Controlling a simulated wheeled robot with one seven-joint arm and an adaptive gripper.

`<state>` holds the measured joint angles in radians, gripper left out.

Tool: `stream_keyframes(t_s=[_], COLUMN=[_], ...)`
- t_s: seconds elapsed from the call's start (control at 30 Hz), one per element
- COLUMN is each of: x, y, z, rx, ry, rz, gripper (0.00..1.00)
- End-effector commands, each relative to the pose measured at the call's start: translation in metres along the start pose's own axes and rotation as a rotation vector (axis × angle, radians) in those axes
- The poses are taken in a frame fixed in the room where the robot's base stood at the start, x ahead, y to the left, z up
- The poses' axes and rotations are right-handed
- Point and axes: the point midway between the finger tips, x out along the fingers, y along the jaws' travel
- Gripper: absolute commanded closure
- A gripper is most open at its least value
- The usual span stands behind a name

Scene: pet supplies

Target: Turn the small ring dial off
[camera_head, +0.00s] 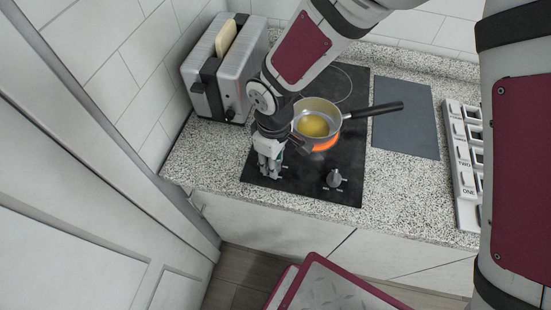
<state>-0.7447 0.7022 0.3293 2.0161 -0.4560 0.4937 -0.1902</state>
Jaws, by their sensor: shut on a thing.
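The black cooktop (300,182) has a ring glowing orange (325,144) under a saucepan (318,119), which holds something yellow. A grey dial (335,179) stands uncovered at the right of the cooktop's front edge. My gripper (268,170) points down at the front left of the cooktop and is shut on the left dial there. My fingers hide most of that left dial, so I cannot tell which way it is turned. Dial labels are too small to read.
A toaster (218,75) with a slice of bread stands at the back left, near my wrist. The saucepan's black handle (375,109) points right over a dark grey mat (407,125). A white labelled rack (463,160) is at the right. The speckled counter in front is clear.

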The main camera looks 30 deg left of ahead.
Motion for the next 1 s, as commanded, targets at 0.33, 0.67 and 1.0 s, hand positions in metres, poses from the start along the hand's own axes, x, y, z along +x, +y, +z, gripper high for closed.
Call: stream_keyframes(t_s=[0.33,0.67,1.0], x=[0.0022,0.0017,0.0010], y=[0.0024,0.0019,0.0015], z=[0.0002,0.0004,0.0004], rx=[-0.313,-0.627,-0.899], ry=[0.000,0.000,0.000], rz=[0.000,0.000,0.000], gripper=[1.00,1.00,1.00])
